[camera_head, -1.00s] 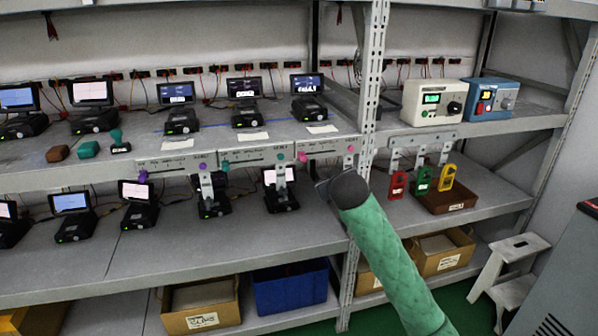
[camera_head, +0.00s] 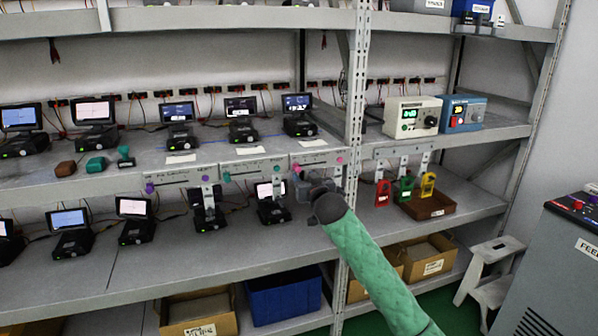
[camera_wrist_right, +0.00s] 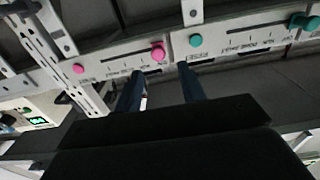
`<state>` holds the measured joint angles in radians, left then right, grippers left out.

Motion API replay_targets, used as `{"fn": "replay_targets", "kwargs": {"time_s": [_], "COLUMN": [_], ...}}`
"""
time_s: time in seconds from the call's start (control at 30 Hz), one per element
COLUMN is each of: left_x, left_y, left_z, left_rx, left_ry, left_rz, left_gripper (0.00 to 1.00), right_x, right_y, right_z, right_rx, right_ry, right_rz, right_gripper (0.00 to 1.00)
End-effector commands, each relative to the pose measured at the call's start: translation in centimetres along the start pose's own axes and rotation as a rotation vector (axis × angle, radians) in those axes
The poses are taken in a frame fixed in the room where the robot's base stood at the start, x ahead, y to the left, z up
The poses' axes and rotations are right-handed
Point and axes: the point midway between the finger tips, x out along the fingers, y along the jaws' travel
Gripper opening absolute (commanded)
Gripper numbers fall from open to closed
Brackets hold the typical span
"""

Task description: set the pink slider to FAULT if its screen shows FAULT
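The pink slider's knob (camera_wrist_right: 157,52) sits at one end of its slot on a pale panel (camera_wrist_right: 122,60). In the head view this is the left end, and the panel (camera_head: 322,157) hangs on the shelf edge, with a pink dot on its right. My right gripper (camera_head: 297,180) is just below the knob. In the wrist view its two dark fingers (camera_wrist_right: 159,72) are spread, with the knob just beyond the tips and lined up with the gap. Contact does not show. The screen (camera_head: 298,102) above the panel is lit, its text too small to read. My left gripper is out of view.
The neighbouring slider panel (camera_head: 253,168) with a teal knob (camera_wrist_right: 298,22) adjoins the pink one. A shelf upright (camera_head: 356,120) stands close on the right. Hanging red, green and yellow tags (camera_head: 405,188) are farther right. Screens stand on both shelves.

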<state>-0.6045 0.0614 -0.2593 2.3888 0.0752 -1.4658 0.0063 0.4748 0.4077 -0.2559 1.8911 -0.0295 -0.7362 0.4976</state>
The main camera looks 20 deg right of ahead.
Motion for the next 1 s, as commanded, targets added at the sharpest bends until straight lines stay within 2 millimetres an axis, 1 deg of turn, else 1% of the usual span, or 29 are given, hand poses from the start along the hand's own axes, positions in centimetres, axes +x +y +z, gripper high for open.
{"fn": "replay_targets", "kwargs": {"time_s": [0.03, 0.2, 0.4, 0.57, 0.77, 0.8, 0.87, 0.9, 1.0], "left_x": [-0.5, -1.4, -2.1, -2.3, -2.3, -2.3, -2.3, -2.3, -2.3], "left_y": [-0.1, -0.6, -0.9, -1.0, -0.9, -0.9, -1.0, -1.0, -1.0], "left_z": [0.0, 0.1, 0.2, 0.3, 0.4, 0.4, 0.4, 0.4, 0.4], "left_rx": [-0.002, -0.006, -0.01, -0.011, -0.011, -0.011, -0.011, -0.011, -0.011], "left_ry": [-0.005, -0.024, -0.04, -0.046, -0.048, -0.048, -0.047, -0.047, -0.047], "left_rz": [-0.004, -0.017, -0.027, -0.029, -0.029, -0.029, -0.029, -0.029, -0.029], "left_gripper": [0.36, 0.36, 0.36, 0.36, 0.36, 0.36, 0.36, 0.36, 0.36], "right_x": [0.8, 3.3, 5.2, 5.8, 5.8, 5.8, 5.8, 5.8, 5.8], "right_y": [0.1, 0.0, 0.0, 0.0, 0.0, 0.0, 0.0, 0.0, 0.0], "right_z": [-0.2, -0.2, 0.0, 0.1, 0.1, 0.1, 0.1, 0.1, 0.1], "right_rx": [0.0, 0.0, -0.001, -0.001, -0.001, -0.001, -0.001, -0.001, -0.001], "right_ry": [-0.001, -0.002, -0.003, -0.003, -0.003, -0.003, -0.003, -0.003, -0.002], "right_rz": [0.001, 0.001, 0.0, 0.0, 0.0, 0.0, 0.0, 0.0, 0.0], "right_gripper": [0.4, 0.4, 0.4, 0.4, 0.4, 0.36, 0.24, 0.16, 0.0]}}
